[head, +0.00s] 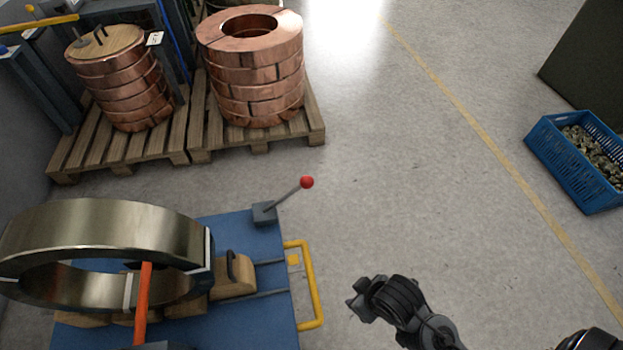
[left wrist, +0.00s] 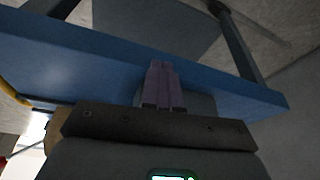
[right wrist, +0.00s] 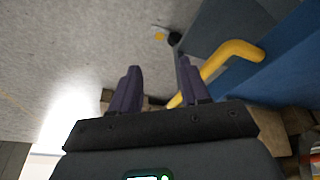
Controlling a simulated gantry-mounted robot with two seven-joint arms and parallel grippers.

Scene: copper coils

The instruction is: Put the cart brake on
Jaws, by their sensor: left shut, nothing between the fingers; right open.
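The blue cart (head: 225,235) stands at the lower left of the head view. At its far right corner, a grey block (head: 264,212) carries a slanted brake lever (head: 287,195) with a red knob (head: 307,182). A yellow handle (head: 316,285) is on the cart's right edge; it also shows in the right wrist view (right wrist: 235,53). My right gripper (head: 359,298) is right of the handle, its fingers (right wrist: 161,78) open and no object clearly held. My left gripper (left wrist: 162,75) is shut and empty against the view of a blue panel (left wrist: 80,60); the head view does not show it.
A large metal ring coil (head: 120,225) stands on the cart beside wooden blocks and an orange bar (head: 144,295). Copper coils (head: 255,75) sit on pallets (head: 250,140) behind. A blue crate (head: 570,180) is at the right. The floor between is clear.

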